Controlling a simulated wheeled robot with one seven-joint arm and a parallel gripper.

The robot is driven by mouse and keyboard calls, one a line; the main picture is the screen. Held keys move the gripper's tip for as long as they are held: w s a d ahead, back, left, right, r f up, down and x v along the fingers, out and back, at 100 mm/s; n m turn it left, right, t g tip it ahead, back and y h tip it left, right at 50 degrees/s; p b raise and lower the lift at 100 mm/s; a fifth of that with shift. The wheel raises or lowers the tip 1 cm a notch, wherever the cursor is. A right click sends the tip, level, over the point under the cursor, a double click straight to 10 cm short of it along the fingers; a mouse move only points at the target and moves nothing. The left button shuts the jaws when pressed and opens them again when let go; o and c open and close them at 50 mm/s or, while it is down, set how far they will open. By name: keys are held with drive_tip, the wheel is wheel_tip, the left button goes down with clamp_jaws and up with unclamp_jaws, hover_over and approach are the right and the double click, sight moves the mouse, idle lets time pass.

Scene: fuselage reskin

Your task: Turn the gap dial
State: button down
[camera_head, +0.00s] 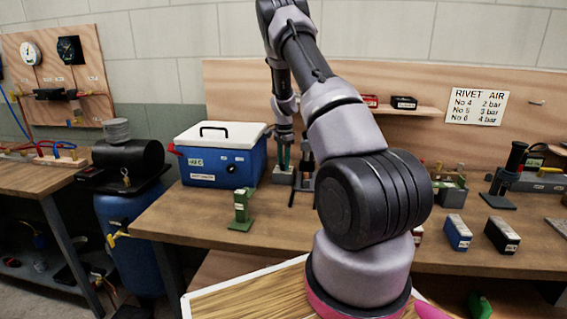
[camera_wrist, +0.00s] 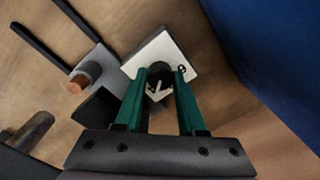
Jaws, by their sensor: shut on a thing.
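The gap dial (camera_wrist: 160,74) is a dark round knob with a white pointer mark, on a pale square plate (camera_wrist: 148,55) with a dark numeral, probably 9, beside the knob. My gripper (camera_wrist: 161,82) has its two green fingers on either side of the dial and is shut on it. The fingers hide parts of the dial's sides and plate. In the head view my gripper (camera_head: 284,158) points down at the bench, just right of a blue cooler; the dial is too small to make out there.
The blue cooler (camera_head: 215,165) with a white lid stands close to my gripper; its side fills the wrist view's right (camera_wrist: 270,45). A grey fixture with an orange-brown tip (camera_wrist: 77,85) is beside the plate. A green stand (camera_head: 241,212) is nearer on the wooden bench (camera_head: 185,222).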

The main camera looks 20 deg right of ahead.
drive_tip(key=shift+m, duration=0.8)
drive_tip(key=c, duration=0.5)
unclamp_jaws()
wheel_tip(320, 180, up, 11)
drive_tip(key=shift+s+f, duration=0.1)
